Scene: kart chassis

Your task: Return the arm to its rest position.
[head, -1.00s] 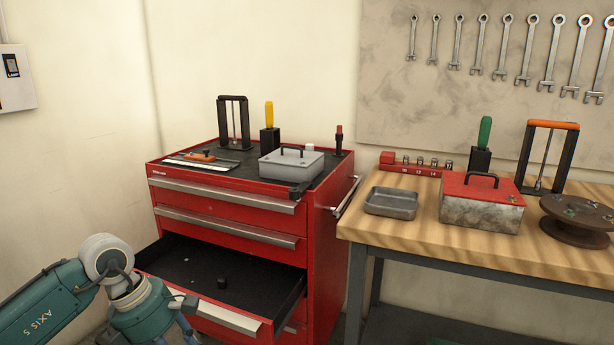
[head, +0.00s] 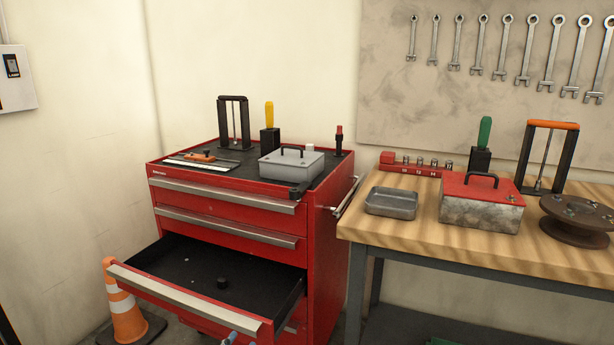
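Neither of my grippers can be made out in the head view. The teal arm is gone from the lower left. Only a small bluish piece (head: 230,338) shows at the bottom edge, in front of the open drawer; I cannot tell what it is. The red tool cabinet (head: 318,240) has one lower drawer (head: 185,297) pulled out.
A traffic cone (head: 127,320) stands left of the drawer. On the cabinet top are a grey lidded box (head: 291,165) and tools. The wooden bench (head: 440,256) at right holds a metal tray (head: 391,203), a red-lidded box (head: 481,212) and a brown flanged part (head: 577,222).

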